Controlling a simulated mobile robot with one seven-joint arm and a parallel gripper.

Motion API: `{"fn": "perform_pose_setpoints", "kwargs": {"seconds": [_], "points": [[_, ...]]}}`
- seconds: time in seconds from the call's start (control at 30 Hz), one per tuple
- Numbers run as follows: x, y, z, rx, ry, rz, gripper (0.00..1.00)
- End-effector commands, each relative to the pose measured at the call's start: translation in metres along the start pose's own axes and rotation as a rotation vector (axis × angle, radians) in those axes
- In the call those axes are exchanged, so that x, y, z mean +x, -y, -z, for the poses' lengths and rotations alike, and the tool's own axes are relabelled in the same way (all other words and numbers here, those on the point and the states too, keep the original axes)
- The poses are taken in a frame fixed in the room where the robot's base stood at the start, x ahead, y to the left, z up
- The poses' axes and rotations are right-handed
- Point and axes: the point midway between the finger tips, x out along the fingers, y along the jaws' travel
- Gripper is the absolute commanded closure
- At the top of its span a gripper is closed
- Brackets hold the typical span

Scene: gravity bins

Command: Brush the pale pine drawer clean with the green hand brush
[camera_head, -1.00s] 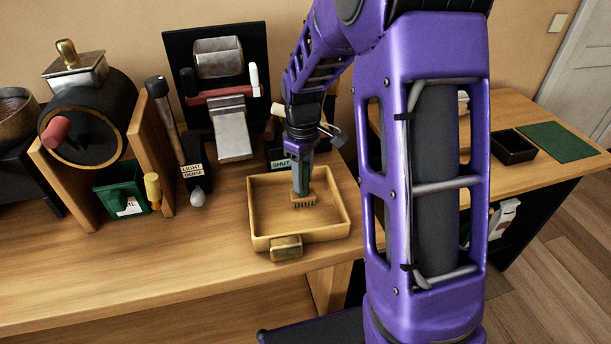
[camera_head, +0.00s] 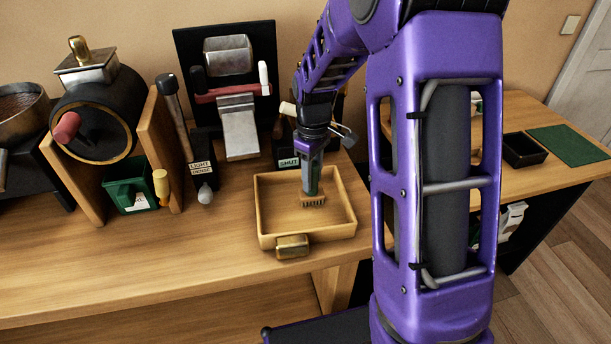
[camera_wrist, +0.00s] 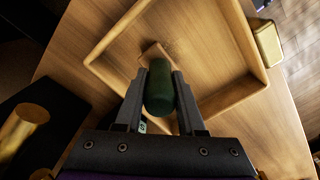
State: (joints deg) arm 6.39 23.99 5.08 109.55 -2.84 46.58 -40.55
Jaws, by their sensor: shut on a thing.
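The pale pine drawer (camera_head: 270,226) is a shallow open tray with a brass pull on its front, on the wooden bench. Its rim also shows in the wrist view (camera_wrist: 238,100). My gripper (camera_head: 311,168) points down over the drawer and is shut on the handle of the green hand brush (camera_head: 314,184). The brush is upright, its tan bristle head low inside the drawer, right of the middle. In the wrist view the green handle (camera_wrist: 160,90) sits between my fingers. Faint dark specks show on the drawer floor beside the brush head. Bristle contact is hard to tell.
Behind the drawer stand a black-backed machine (camera_head: 238,130) and a block marked SHUT (camera_head: 288,163). A green scoop-like box (camera_head: 128,190) and a drum machine (camera_head: 95,120) are to the left. The bench front left is clear. A side table holds a black tray (camera_head: 523,150).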

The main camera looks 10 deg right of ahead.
Motion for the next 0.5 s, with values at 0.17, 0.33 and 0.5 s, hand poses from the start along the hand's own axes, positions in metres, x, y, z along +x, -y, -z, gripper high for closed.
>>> {"fn": "perform_pose_setpoints", "kwargs": {"seconds": [0.17, 0.33, 0.5], "points": [[-0.0003, -0.0020, -0.0019, 0.000, -0.001, 0.000, 1.00], [-0.0005, -0.0019, -0.0018, 0.000, -0.001, 0.000, 1.00], [0.0000, 0.0012, 0.0015, -0.002, -0.001, 0.000, 1.00]]}}
